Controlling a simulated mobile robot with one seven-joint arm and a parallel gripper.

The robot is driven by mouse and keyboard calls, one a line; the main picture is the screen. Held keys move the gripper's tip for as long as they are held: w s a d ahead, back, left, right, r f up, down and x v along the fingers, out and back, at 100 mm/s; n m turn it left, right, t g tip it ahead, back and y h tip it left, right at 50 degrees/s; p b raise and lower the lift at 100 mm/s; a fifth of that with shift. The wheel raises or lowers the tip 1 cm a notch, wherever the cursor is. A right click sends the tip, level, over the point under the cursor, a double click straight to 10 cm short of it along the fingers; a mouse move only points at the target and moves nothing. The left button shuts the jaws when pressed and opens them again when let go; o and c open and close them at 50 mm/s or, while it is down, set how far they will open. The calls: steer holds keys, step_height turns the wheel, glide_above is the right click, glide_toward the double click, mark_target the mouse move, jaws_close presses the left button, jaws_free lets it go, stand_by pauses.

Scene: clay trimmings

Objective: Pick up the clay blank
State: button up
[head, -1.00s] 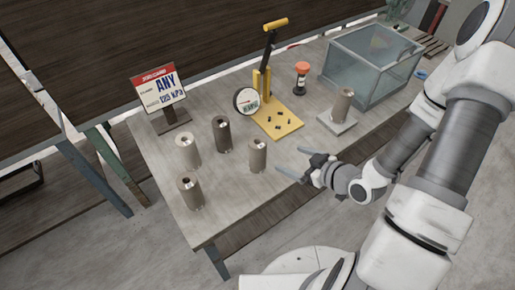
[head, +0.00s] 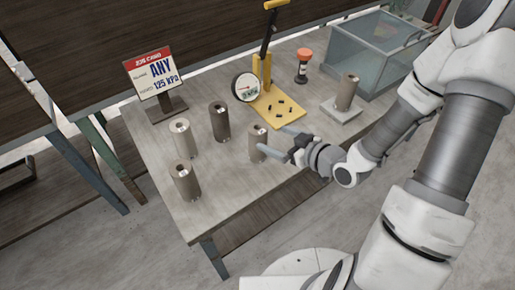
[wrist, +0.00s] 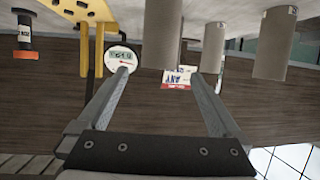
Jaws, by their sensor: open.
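Several upright clay cylinders stand on the table: a tan one (head: 257,145) nearest my gripper, a pale one (head: 182,140), a dark one (head: 219,122) and a brownish one (head: 185,182) at the front left. Another clay cylinder (head: 347,93) stands on a small square plate (head: 341,113). My gripper (head: 272,139) is open and empty, its fingers pointing left at the right side of the tan cylinder. In the upside-down wrist view, a cylinder (wrist: 162,35) shows between the two fingers (wrist: 163,76); I cannot tell whether it is within their reach.
A yellow press-like stand (head: 276,110) with a round gauge (head: 245,87) is just behind my gripper. A sign (head: 152,76) reading ANY and 125 kPa stands at the back left. An orange-topped item (head: 303,65) and a glass box (head: 372,55) are at the back right.

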mark_target(264, 134)
steer(key=shift+w+a+f+b, duration=0.5)
steer(key=shift+a+f+b, duration=0.05)
steer(key=shift+b, duration=0.3)
steer(key=x, duration=0.5)
steer(key=shift+w+r+p, duration=0.1)
steer(key=shift+r+p, duration=0.15)
steer(key=shift+p, duration=0.05)
steer(key=x, duration=0.5)
steer(key=shift+d, duration=0.1)
steer(key=shift+c, duration=0.3)
steer(key=shift+r, duration=0.1)
jaws_close()
